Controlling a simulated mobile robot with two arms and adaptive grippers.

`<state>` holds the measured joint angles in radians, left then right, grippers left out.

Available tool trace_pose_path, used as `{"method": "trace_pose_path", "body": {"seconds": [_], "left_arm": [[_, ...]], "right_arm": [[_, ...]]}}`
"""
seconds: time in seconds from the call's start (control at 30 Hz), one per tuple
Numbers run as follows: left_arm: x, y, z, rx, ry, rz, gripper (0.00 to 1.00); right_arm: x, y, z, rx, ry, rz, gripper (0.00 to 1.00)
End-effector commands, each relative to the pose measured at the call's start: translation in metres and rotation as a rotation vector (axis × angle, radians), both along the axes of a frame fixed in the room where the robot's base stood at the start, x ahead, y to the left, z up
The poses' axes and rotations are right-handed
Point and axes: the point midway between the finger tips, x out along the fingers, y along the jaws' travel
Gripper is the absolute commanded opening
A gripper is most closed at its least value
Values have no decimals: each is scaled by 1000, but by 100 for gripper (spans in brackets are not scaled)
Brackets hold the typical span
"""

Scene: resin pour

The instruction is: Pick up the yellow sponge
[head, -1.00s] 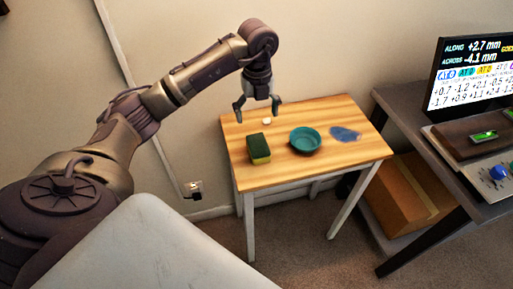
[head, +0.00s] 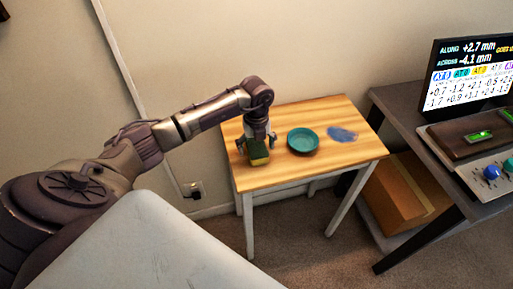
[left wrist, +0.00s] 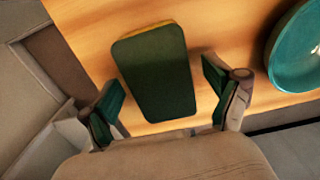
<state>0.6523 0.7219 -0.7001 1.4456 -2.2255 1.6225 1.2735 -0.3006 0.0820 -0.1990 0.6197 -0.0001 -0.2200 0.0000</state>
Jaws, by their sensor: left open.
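The yellow sponge (head: 259,160) with a dark green top lies on the small wooden table, near its left front part. In the left wrist view the green face of the sponge (left wrist: 155,75) fills the middle, with a thin yellow edge at the top. My left gripper (head: 257,146) is open just above the sponge. In the left wrist view the two fingers of the left gripper (left wrist: 165,105) stand apart, one on each side of the sponge's near end. My right gripper is not in view.
A teal bowl (head: 303,140) stands right of the sponge on the wooden table (head: 290,178). A blue flat patch (head: 342,134) lies farther right. A dark desk (head: 408,114) with a screen (head: 470,77) stands at the right, with a cardboard box (head: 400,197) beneath.

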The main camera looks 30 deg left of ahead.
Motion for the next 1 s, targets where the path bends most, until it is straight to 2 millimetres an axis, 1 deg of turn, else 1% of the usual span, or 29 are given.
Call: {"method": "trace_pose_path", "body": {"seconds": [0.17, 0.2, 0.27, 0.43, 0.83, 1.0], "left_arm": [[0, 0, -1, -1, -1, -1, 90], [0, 0, 0, -1, -1, -1, 86], [0, 0, 0, -1, -1, 0, 76], [0, 0, 0, -1, -1, 0, 48], [1, 0, 1, -1, -2, 0, 47], [1, 0, 12, -2, -4, -1, 47]], "right_arm": [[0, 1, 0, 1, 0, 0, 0], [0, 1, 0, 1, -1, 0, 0], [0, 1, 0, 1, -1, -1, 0], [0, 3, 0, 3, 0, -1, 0], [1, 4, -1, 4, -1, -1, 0], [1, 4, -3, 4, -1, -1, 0]]}}
